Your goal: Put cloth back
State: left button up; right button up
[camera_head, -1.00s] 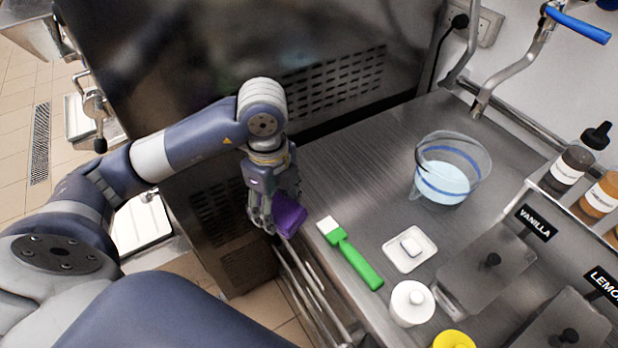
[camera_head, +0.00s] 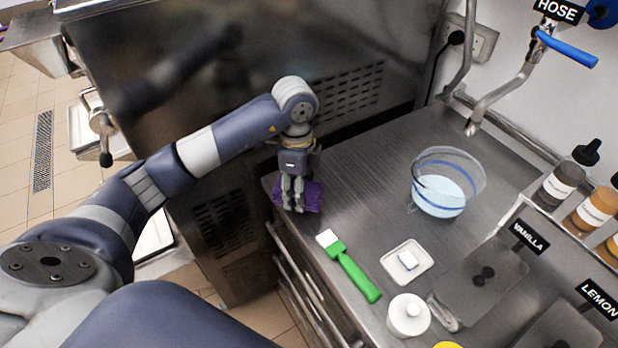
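A purple cloth (camera_head: 313,197) is at the left front corner of the steel counter (camera_head: 365,160), at or just above its surface. My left gripper (camera_head: 293,208) points down over the cloth, and its fingers look close together on it. The fingers hide part of the cloth, and whether it fully rests on the counter is hard to tell. My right gripper is not in this view.
A green-handled brush (camera_head: 352,270) lies nearby along the counter's front edge. A white dish (camera_head: 407,262) with a small white block, a white jar (camera_head: 408,315) and a clear bucket of liquid (camera_head: 440,190) stand to the right. The middle of the counter is bare.

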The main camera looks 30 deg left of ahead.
aim_at(309, 182)
pick_arm(q)
jog(key=w, duration=0.2)
jog(key=w+p, duration=0.1)
jog(key=w, duration=0.2)
jog(key=shift+w+a+f, duration=0.1)
jog(key=shift+w+f, duration=0.1)
jog(key=shift+w, duration=0.1)
jog(key=shift+f+p, duration=0.95)
jog(key=shift+f, duration=0.85)
jog(key=shift+f, duration=0.1)
jog(key=shift+f, duration=0.1)
jog(key=o, duration=0.9)
jog(key=shift+o, duration=0.2)
